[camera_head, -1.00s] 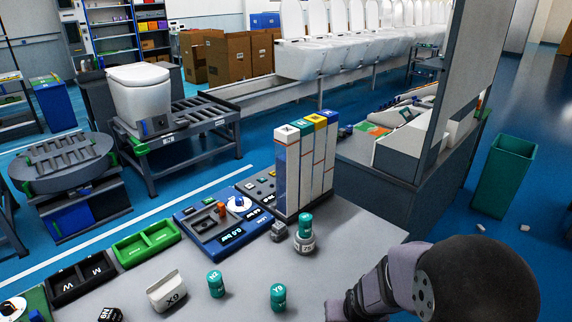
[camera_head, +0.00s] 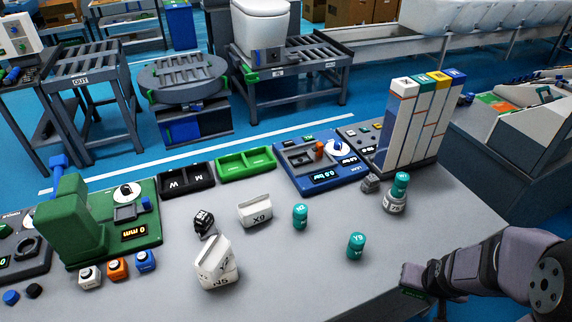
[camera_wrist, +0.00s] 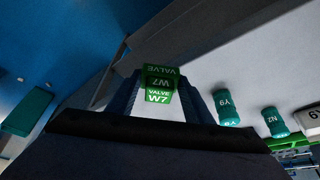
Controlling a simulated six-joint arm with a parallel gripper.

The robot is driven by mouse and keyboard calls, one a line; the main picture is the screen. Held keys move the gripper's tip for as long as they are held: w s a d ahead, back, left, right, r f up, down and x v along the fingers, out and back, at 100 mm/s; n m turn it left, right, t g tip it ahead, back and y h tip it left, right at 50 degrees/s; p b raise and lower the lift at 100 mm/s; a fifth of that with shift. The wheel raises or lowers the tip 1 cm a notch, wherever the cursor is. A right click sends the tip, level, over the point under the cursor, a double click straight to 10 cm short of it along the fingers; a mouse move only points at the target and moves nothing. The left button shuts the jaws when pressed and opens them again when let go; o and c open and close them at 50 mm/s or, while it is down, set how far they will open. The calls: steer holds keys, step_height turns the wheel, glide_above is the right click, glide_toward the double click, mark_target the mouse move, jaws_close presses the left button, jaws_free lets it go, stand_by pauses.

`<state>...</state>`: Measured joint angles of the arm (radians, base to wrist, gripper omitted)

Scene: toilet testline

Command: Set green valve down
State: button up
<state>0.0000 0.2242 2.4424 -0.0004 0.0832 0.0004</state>
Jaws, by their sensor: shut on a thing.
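The green valve (camera_wrist: 158,96), marked W7, sits between the fingers of my gripper (camera_wrist: 160,104) in the wrist view. My gripper is shut on it. In the head view my gripper (camera_head: 418,280) is at the table's right front edge, with a small green part of the valve (camera_head: 413,293) showing under it. The grey table (camera_head: 330,270) lies to its left. I cannot tell whether the valve touches the table.
Teal cylinders Y9 (camera_head: 356,246) and N2 (camera_head: 300,217) stand left of my gripper. White boxes (camera_head: 254,212) (camera_head: 216,266) and a black block (camera_head: 204,223) lie further left. Behind are a black tray (camera_head: 186,180), a green tray (camera_head: 245,164) and a blue tester (camera_head: 318,160).

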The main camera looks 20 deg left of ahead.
step_height(320, 180, up, 11)
steer(key=shift+f, duration=0.2)
steer(key=w+a+n+b, duration=0.1)
steer(key=w+a, duration=0.2)
steer(key=a, duration=0.3)
steer(key=w+a+r+n+y+b, duration=0.1)
steer(key=w+a+n, duration=0.1)
steer(key=a, duration=0.3)
steer(key=w+a+n+b, duration=0.1)
steer(key=w+a, duration=0.2)
steer(key=a, duration=0.3)
steer(key=s+a+n+g+y+b, duration=0.1)
steer(key=s+a+n+b, duration=0.2)
steer(key=a, duration=1.2)
steer(key=s+a+n+y, duration=0.15)
steer(key=s+a, duration=0.25)
steer(key=a, duration=1.1)
steer(key=shift+n, duration=0.25)
steer(key=shift+d+f+p, duration=0.15)
steer(key=shift+f+p, duration=0.3)
steer(key=shift+f, duration=3.5)
steer(key=shift+d+f+p, duration=0.1)
steer(key=shift+f+p, duration=0.35)
steer(key=shift+f, duration=3.45)
steer(key=shift+f+b, duration=0.3)
steer(key=shift+f, duration=0.15)
